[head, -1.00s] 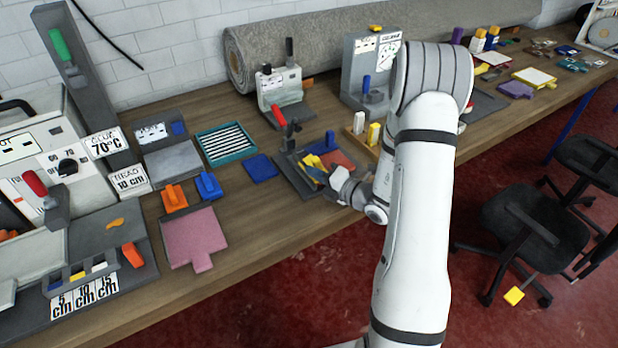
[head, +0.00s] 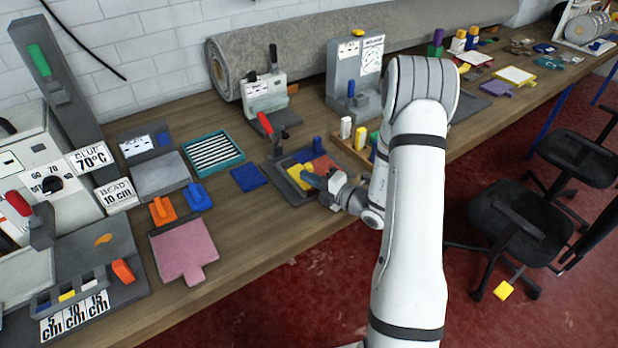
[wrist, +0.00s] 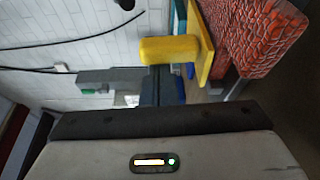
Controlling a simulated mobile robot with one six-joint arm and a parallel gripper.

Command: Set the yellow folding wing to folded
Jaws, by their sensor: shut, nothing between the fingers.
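The yellow folding wing (head: 298,176) is on a dark grey fixture (head: 277,181) near the front edge of the bench, beside a red patterned piece (head: 322,164). In the wrist view the wing shows as a thin yellow plate (wrist: 205,42) with a rounded yellow grip (wrist: 168,50) standing out from it. The plate is close along the red patterned surface (wrist: 262,35). My gripper (head: 310,180) is shut and empty at the wing. Its dark fingertips (wrist: 160,82) are right beside the grip; I cannot tell whether they touch. The wing's hinge is not clear.
A blue post (head: 318,144) stands at the fixture's back, and a red-handled lever (head: 266,126) stands behind it. A wooden rack with white and yellow blocks (head: 346,128) is to the right. A blue square (head: 249,177) lies left. Bare bench (head: 250,235) is in front.

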